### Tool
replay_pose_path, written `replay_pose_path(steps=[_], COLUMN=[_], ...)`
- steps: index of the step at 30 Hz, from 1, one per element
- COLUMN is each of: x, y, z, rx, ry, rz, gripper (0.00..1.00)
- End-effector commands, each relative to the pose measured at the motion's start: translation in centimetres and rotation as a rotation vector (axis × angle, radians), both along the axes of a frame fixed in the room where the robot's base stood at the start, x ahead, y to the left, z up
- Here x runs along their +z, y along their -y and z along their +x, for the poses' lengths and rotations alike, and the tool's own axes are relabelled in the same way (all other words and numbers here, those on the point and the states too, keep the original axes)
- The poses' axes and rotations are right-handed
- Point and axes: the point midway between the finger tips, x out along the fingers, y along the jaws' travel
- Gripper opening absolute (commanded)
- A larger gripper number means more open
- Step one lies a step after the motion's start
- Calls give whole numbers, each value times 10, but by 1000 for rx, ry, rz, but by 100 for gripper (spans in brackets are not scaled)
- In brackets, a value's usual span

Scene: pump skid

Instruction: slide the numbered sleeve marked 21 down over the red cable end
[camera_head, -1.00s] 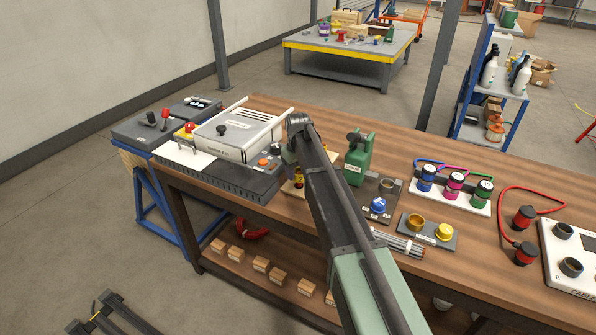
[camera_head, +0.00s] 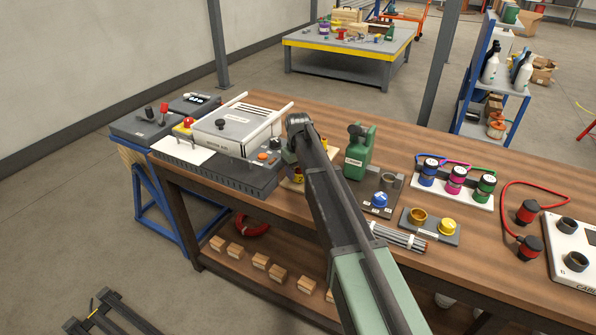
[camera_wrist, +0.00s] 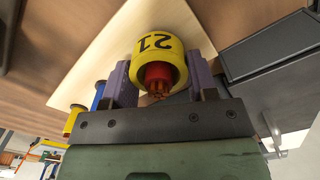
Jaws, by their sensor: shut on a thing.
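In the wrist view, the yellow sleeve marked 21 (camera_wrist: 152,46) sits between the two fingers of my gripper (camera_wrist: 163,80), which is shut on it. The number appears upside down. The red cable end (camera_wrist: 157,71) shows inside the sleeve's ring, with copper strands at its tip. The sleeve surrounds the red end; how far down it sits I cannot tell.
In the wrist view, a blue cable end (camera_wrist: 99,94) and a yellow piece (camera_wrist: 73,119) stand left of my gripper. A dark box edge (camera_wrist: 270,50) lies at right.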

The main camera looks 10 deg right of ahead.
Motion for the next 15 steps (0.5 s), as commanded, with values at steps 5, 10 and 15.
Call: replay_pose_path(steps=[5, 10, 15], x=[0, 0, 1], y=[0, 0, 0], z=[0, 0, 0], rx=[0, 0, 0], ry=[0, 0, 0], rz=[0, 0, 0], gripper=[71, 83, 83])
